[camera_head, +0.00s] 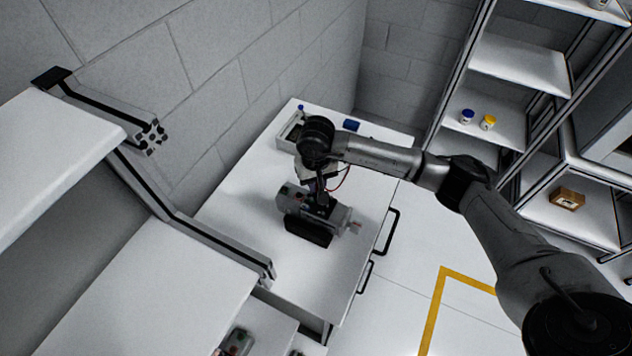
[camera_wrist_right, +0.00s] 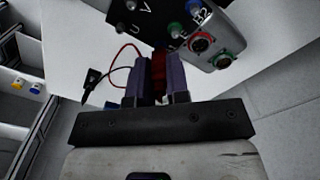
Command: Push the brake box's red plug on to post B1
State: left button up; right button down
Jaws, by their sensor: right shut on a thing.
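My right gripper (camera_wrist_right: 160,75) is shut on the red plug (camera_wrist_right: 158,67), which sits upright between its two fingers in the right wrist view. A red wire (camera_wrist_right: 116,58) loops out to the left. A dark loose lead end (camera_wrist_right: 92,82) hangs beside it. The motor's terminal box (camera_wrist_right: 150,14) lies just beyond the fingertips, with lettered posts. In the head view the right gripper (camera_head: 320,194) is over the grey motor (camera_head: 340,215) on the bench. The brake box cannot be clearly told. My left gripper is not in view.
The motor rests on a black stand (camera_head: 308,231) on the white bench (camera_head: 245,200). A shallow tray (camera_head: 284,137) and a blue item (camera_head: 351,125) lie toward the bench's far end. Shelves at right hold jars (camera_head: 488,122) and a brown box (camera_head: 567,198).

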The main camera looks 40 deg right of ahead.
jog(key=shift+f, duration=0.15)
dwell(0.7)
jog(key=c, duration=1)
grip_release()
jog(key=shift+r+p, duration=0.8)
jog(key=shift+r, duration=1.45)
jog(key=shift+r+p, duration=0.55)
jog(key=shift+r, duration=0.7)
